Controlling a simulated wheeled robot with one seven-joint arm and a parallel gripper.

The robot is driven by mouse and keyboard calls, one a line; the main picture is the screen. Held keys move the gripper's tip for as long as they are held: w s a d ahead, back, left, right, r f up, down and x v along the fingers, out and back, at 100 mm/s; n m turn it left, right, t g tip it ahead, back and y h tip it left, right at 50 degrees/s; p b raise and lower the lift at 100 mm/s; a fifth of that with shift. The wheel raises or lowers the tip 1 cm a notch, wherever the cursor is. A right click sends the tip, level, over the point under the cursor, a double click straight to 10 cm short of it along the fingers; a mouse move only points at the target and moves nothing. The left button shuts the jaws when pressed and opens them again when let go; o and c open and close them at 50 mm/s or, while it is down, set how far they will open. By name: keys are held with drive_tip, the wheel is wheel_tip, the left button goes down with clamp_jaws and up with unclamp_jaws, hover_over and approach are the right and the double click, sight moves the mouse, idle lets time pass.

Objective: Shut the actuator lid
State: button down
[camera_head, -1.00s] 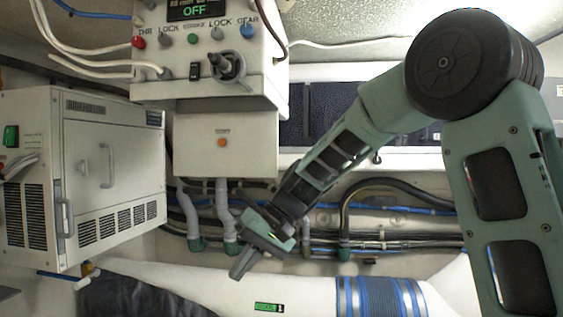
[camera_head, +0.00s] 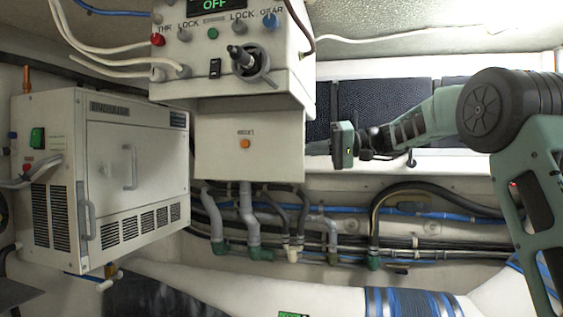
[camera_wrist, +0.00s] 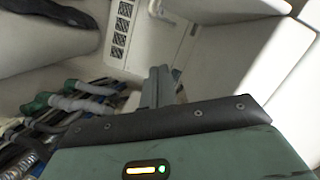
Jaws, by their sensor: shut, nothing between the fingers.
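No lid marked as the actuator's can be made out for certain. A white cabinet (camera_head: 150,190) stands at the left, with a large front panel and two handles (camera_head: 130,167); I cannot tell whether that panel is fully shut. A smaller cream box (camera_head: 222,150) with an orange button hangs under the control box in the middle. My gripper (camera_head: 311,148) is shut and empty, pointing left, close to the right side of the cream box; I cannot tell if it touches. In the wrist view, my gripper (camera_wrist: 158,82) points toward a vented white cabinet wall (camera_wrist: 145,35).
The control box (camera_head: 285,75) with knobs and a lever juts out above. Grey hoses (camera_head: 248,210) and dark pipes (camera_head: 440,245) run along the wall below. A white padded surface (camera_head: 235,285) with blue straps lies at the bottom. Dark panels (camera_head: 380,105) are behind my arm.

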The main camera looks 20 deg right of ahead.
sight(266, 164)
drive_tip(key=a+f+p, duration=0.1)
drive_tip(key=a+p, duration=0.1)
drive_tip(key=a, duration=0.1)
drive_tip(key=w+a+f+p, duration=0.1)
drive_tip(key=a+p, duration=0.1)
drive_tip(key=a, duration=0.2)
drive_tip(key=a+f+p, duration=0.1)
drive_tip(key=a+p, duration=0.1)
drive_tip(key=a, duration=0.2)
drive_tip(key=shift+w+f, duration=0.15)
drive_tip(key=shift+f, duration=0.05)
